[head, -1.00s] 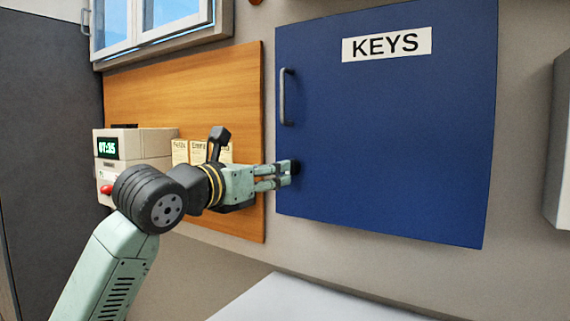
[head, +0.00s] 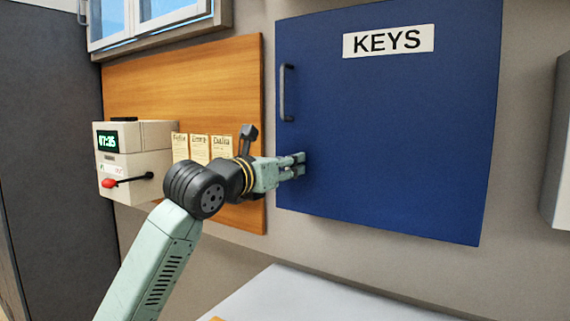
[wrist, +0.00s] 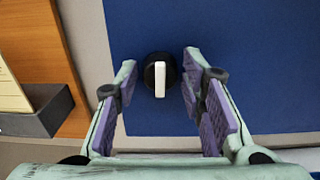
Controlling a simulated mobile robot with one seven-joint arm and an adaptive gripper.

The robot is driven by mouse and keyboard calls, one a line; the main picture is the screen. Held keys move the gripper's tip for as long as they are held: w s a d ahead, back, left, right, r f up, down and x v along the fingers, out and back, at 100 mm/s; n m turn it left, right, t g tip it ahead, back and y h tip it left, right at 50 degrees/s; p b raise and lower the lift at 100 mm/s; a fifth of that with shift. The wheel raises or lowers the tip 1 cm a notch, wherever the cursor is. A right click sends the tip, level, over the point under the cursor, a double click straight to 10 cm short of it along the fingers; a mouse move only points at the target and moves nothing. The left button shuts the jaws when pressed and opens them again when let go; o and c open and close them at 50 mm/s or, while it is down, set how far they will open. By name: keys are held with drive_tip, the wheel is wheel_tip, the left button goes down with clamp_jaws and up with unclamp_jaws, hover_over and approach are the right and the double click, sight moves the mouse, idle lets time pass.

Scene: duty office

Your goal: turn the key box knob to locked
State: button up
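The key box (head: 400,130) is a large blue door with a "KEYS" label, closed on the wall. Its knob (wrist: 160,75) shows in the wrist view as a black disc with a white bar standing upright in the picture. My gripper (wrist: 160,76) is open, with one fingertip left of the knob and one right, and a gap on both sides. In the head view my gripper (head: 303,165) is at the lower left of the blue door and hides the knob. How far the fingertips stand from the door is hard to tell.
A dark handle (head: 287,93) sits above my gripper on the door's left edge. A wooden board (head: 180,75) with paper cards (head: 197,148) is left of the box, beside a cream clock machine (head: 133,160). A white surface (head: 310,300) lies below.

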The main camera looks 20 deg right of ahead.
clamp_jaws()
drive_tip(key=shift+n, duration=0.3)
drive_tip(key=shift+w+a+f+n+b, duration=0.1)
drive_tip(key=shift+n+b, duration=3.05)
drive_tip(key=shift+n, duration=1.15)
drive_tip(key=shift+w+a+f+n+b, duration=0.1)
drive_tip(key=shift+n+b, duration=3.05)
drive_tip(key=shift+n, duration=1.15)
drive_tip(key=shift+o, duration=1.9)
unclamp_jaws()
